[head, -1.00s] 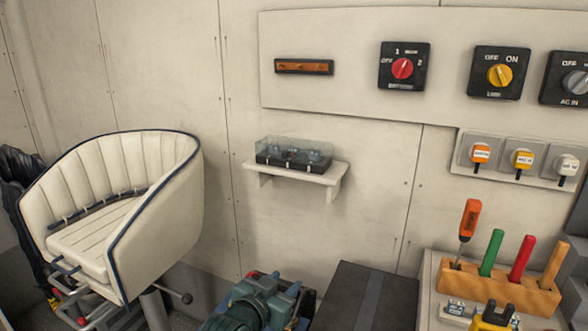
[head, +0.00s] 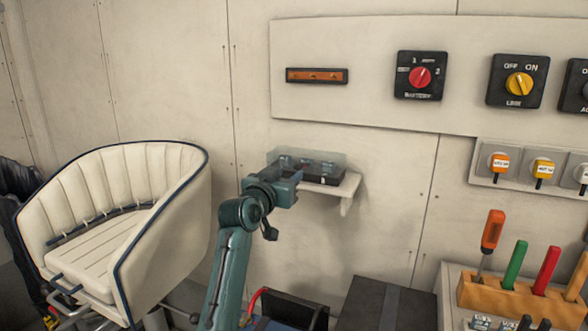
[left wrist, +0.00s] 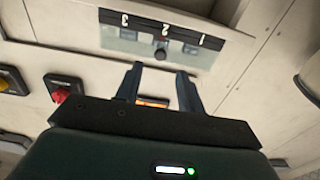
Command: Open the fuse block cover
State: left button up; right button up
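The fuse block (head: 322,171) is a dark block on a small white wall shelf, under a clear cover (head: 335,158) that looks shut. My left gripper (head: 284,190) is in front of the block's left part; its hand hides that part, and its fingertips are not clear there. A small dark knob (left wrist: 161,54) shows at the clear cover's edge. My left gripper (left wrist: 160,75) is open there, its fingers apart with the knob roughly between their tips. Contact cannot be told. My right gripper is not in view.
The white shelf (head: 345,188) juts from the wall below the block. A panel (head: 375,105) with rotary switches is above. A white seat (head: 110,230) stands at left, and a wooden tool rack (head: 510,298) at lower right.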

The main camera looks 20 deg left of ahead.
aim_at(297, 167)
pick_arm(q)
jog(key=shift+w, duration=2.6)
jog(key=shift+c, duration=0.5)
grip_shut()
